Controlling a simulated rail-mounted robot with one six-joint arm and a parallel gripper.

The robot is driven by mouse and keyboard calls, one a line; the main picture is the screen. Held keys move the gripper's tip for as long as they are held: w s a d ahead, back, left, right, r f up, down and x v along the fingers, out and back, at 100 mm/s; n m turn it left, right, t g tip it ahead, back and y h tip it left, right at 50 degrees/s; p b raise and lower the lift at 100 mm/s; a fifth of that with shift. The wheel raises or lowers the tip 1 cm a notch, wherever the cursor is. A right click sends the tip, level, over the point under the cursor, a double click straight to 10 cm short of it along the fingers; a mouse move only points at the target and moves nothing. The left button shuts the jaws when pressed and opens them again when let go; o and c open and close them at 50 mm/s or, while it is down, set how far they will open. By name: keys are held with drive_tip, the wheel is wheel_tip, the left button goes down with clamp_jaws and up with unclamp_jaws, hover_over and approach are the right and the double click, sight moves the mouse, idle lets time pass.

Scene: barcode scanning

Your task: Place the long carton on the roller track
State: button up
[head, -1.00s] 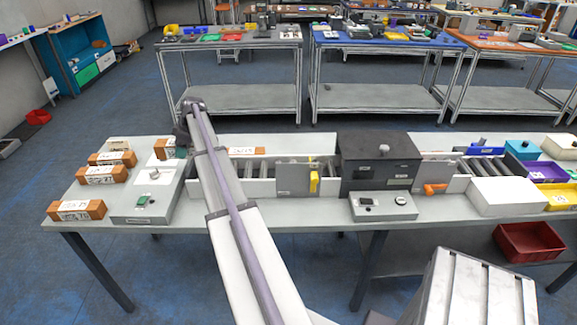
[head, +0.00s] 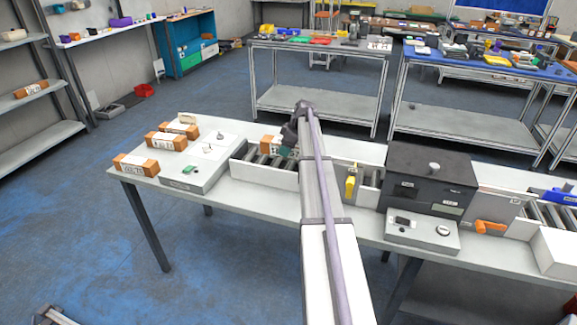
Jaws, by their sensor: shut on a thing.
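My gripper (head: 285,149) is over the left part of the roller track (head: 252,172), near its far side. It is shut on an orange-brown carton with a white label, the long carton (head: 266,143). The carton's left end shows beside the fingers; the rest is hidden behind my gripper and arm. I cannot tell whether the carton touches the rollers or hangs just above them. The track's dark rollers show between pale side walls, and my arm covers its middle.
Several similar cartons (head: 135,164) lie at the table's left end, beside a grey scale-like unit (head: 195,176). A dark box-shaped machine (head: 428,180) stands over the track to the right. A yellow-handled plate (head: 350,182) stands between the machine and my arm.

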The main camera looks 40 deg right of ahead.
wheel_tip(320, 180, down, 4)
drive_tip(key=b, duration=0.4)
drive_tip(key=shift+s+r+p, duration=0.1)
drive_tip(key=shift+r+p, duration=0.2)
drive_tip(key=shift+p, duration=0.05)
drive_tip(key=shift+f, duration=0.3)
drive_tip(key=o, duration=1.2)
drive_tip(key=shift+r, duration=0.1)
